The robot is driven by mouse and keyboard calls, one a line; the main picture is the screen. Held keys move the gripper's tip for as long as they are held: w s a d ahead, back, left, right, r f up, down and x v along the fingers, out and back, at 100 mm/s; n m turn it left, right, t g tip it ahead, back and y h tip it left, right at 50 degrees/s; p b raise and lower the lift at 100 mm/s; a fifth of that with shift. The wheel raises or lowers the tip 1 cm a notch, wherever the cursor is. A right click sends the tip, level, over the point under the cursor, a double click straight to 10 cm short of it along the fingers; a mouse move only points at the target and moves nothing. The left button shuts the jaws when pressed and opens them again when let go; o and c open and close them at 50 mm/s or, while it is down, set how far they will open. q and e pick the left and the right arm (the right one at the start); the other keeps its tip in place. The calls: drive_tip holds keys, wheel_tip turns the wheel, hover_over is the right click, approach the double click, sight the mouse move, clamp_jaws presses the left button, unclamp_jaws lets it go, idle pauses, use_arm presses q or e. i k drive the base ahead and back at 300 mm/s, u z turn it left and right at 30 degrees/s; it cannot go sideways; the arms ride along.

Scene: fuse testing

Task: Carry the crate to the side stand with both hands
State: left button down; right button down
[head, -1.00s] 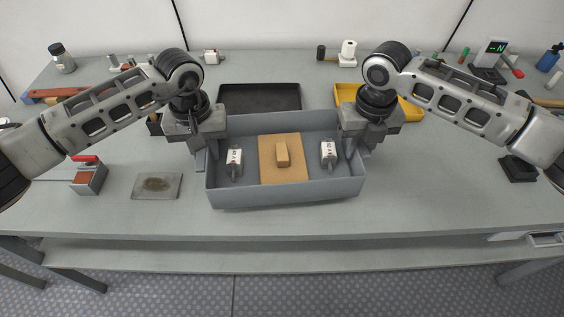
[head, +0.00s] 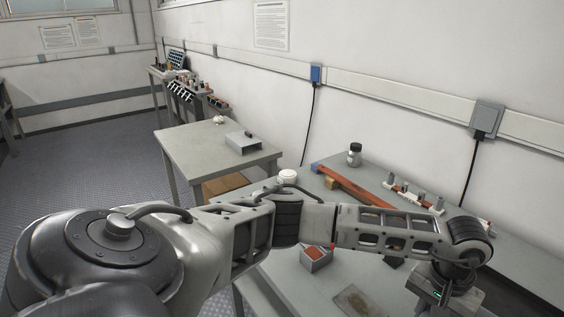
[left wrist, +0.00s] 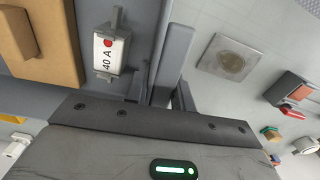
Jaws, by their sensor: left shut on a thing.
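The grey crate shows in the left wrist view, with its wall (left wrist: 150,35) running up the middle. It holds a white fuse marked 40 A (left wrist: 110,50) and a tan board (left wrist: 50,40), cut off at the left. My left gripper (left wrist: 165,75) is shut on the crate's side wall. In the head view the left gripper (head: 445,290) is at the lower right; its fingers and the crate are out of frame. A small grey table (head: 190,150), probably the side stand, stands beyond the workbench. My right gripper is in neither current view.
A grey box (head: 243,143) and a small white item (head: 219,119) stand on the side table; its front part is clear. The workbench (head: 290,275) holds a red-topped box (head: 316,257), a flat plate (head: 355,302) and a jar (head: 354,155). Open floor (head: 80,170) lies left.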

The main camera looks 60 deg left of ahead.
sight(193, 141)
drive_tip(key=k, duration=0.5)
drive_tip(key=u, duration=2.8)
drive_tip(key=i, duration=5.3)
drive_tip(key=z, duration=0.25)
